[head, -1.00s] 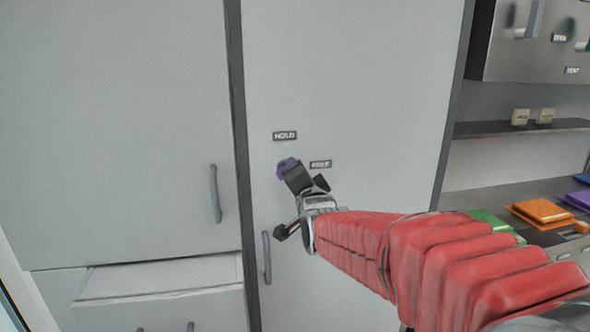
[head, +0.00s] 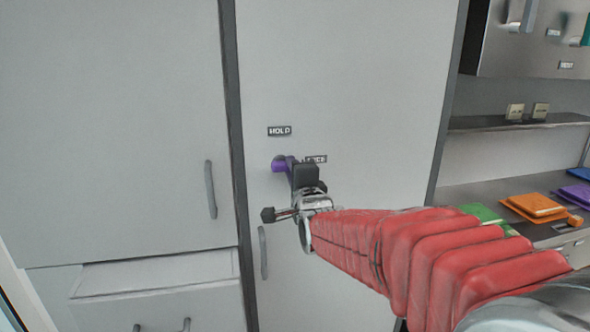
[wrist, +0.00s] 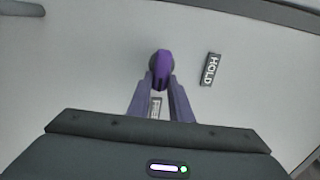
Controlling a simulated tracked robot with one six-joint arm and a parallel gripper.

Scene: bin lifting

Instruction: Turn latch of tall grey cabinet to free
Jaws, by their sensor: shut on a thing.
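The tall grey cabinet (head: 350,60) fills the middle of the head view. Its purple latch (head: 279,163) sits below the HOLD label (head: 279,131). The FREE label (head: 317,159) is to the latch's right, partly hidden by my gripper (head: 294,172). In the wrist view, the latch (wrist: 162,66) lies between the tips of my gripper's two fingers (wrist: 161,82), which are shut on it. The HOLD label (wrist: 210,69) is to its right there. The FREE label (wrist: 156,106) shows between the fingers. The fingers hide part of the latch, so its exact angle is hard to tell.
A vertical handle (head: 263,252) is on the cabinet door below the latch. Another cabinet (head: 110,120) with a handle (head: 210,190) and an open drawer (head: 155,280) stands at left. At right are a shelf (head: 490,124) and a counter with colored items (head: 537,207).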

